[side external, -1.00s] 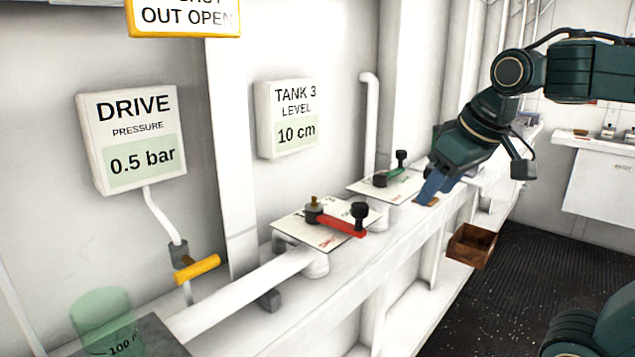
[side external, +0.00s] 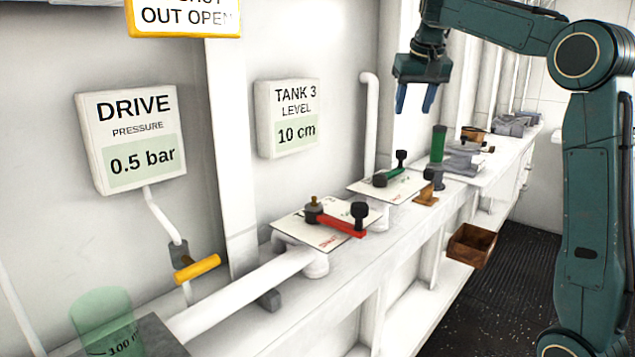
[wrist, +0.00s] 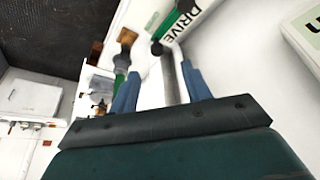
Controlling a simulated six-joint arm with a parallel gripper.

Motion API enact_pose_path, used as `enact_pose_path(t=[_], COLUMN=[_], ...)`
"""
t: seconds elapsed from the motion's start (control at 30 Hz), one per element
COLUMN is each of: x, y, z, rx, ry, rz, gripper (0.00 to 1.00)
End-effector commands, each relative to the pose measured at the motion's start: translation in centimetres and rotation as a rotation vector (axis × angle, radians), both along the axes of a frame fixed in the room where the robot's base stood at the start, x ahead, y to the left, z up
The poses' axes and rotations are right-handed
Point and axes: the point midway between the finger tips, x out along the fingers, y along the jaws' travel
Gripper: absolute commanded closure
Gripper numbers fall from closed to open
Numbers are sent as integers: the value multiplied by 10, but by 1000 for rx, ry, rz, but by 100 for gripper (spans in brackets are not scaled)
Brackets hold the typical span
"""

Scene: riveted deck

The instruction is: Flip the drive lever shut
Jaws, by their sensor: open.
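A green lever (side external: 393,176) with a black upright knob lies across a white plate (side external: 354,188) on the bench. In the wrist view, the green lever (wrist: 174,20) is on a plate reading DRIVE (wrist: 187,14). A red lever (side external: 340,226) with a black knob lies across a nearer plate (side external: 290,222), whose small print I cannot read. My gripper (side external: 415,104) is open and empty, pointing down well above and slightly right of the green lever. Its blue fingers (wrist: 160,88) show apart in the wrist view, touching nothing.
A wooden stand (side external: 427,200), a green cylinder (side external: 438,143) and grey parts stand right of the levers. A wall pipe (side external: 369,120) rises behind the green lever. A yellow handle (side external: 197,268) sits below the DRIVE pressure sign (side external: 137,138), reading 0.5 bar. A wooden box (side external: 471,245) hangs off the bench front.

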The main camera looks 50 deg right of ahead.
Motion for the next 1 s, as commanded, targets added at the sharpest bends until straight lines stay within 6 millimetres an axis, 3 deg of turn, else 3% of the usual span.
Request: enact_pose_path(t=[0.1, 0.23, 0.67, 1.0], x=[8, 11, 12, 15], y=[-16, -24, -26, -31], z=[0, -1, -3, -16], rx=[12, 21, 20, 16], ry=[-4, -6, -6, -4], rz=[-38, -57, -60, -61], gripper=[52, 52, 52, 52])
